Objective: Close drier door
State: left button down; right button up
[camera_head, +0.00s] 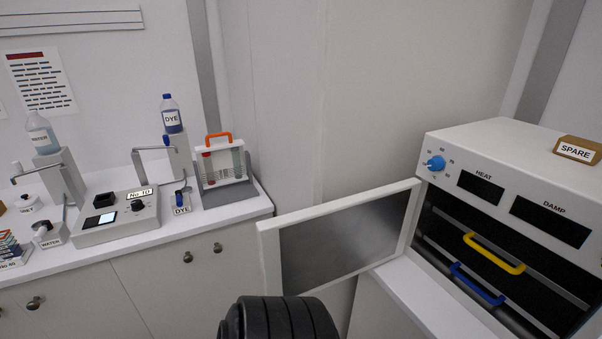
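The drier (520,150) is a white box at the right with a blue knob, HEAT and DAMP windows and a dark inside. Its door (340,240), a white frame around a dark grey panel, stands open, swung out to the left from the drier's left edge. Inside the drier are a yellow handle (494,254) and, lower, a blue handle (478,285). A black rounded part of my own body shows at the bottom centre, in front of the door's lower edge. Neither gripper can be made out.
A tan SPARE block (577,150) sits on the drier's top. The left counter (240,211) carries a rack with an orange handle (222,162), a DYE bottle (171,114), a WATER bottle (41,132) and a grey device (118,217). The drier stands on a white counter (400,285).

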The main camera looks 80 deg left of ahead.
aim_at(304, 252)
jog(key=k+j, duration=0.1)
jog(key=j, duration=0.4)
jog(key=k+j, duration=0.1)
jog(key=j, duration=0.95)
jog(key=k+j, duration=0.15)
jog(key=j, duration=0.35)
jog(key=k+j, duration=0.1)
jog(key=j, duration=0.45)
